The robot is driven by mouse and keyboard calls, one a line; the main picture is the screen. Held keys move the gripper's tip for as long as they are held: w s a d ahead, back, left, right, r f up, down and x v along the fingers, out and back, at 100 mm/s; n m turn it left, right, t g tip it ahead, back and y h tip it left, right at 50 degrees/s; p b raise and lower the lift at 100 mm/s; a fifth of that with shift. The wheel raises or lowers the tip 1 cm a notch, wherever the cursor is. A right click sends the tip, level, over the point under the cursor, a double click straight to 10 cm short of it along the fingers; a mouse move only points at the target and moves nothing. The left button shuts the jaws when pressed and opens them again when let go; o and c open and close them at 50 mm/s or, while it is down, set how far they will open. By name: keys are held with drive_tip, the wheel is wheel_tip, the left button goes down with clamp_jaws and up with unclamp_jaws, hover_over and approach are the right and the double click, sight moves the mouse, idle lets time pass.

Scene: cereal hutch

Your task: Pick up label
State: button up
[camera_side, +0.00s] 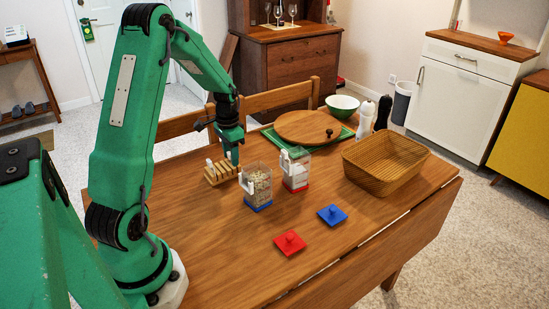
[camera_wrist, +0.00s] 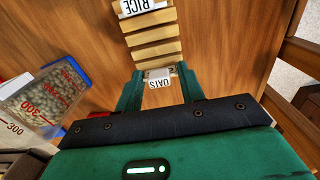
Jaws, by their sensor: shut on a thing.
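My gripper (camera_side: 232,158) is over the near end of a slatted wooden rack (camera_side: 217,174). In the wrist view its fingers (camera_wrist: 159,79) are shut on a white label reading OATS (camera_wrist: 158,82). I cannot tell whether this label still sits in its slot or is just clear of it. A second white label reading RICE (camera_wrist: 143,7) stands at the far end of the rack (camera_wrist: 153,48). The slots between the two labels look empty. The OATS label is mostly hidden by the fingers in the side view.
A clear container with a blue base (camera_side: 258,187) and grain inside stands right of the rack, near my gripper. Another with a red base (camera_side: 296,172) stands beyond it. Red (camera_side: 290,242) and blue (camera_side: 332,214) lids lie in front. A wooden basket (camera_side: 386,163) stands right.

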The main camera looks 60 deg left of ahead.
drive_tip(key=shift+r, duration=0.1)
drive_tip(key=shift+r, duration=4.95)
drive_tip(key=shift+d, duration=0.1)
drive_tip(key=s+d+r, duration=0.2)
drive_tip(key=d, duration=0.6)
drive_tip(key=s+d+r+n, duration=0.1)
drive_tip(key=s+d+r, duration=0.1)
drive_tip(key=d, duration=0.6)
drive_tip(key=shift+d+r, duration=0.3)
drive_tip(key=shift+r, duration=0.4)
drive_tip(key=shift+f, duration=0.2)
drive_tip(key=shift+f, duration=2.5)
drive_tip(key=shift+a+f, duration=0.1)
drive_tip(key=shift+f, duration=0.9)
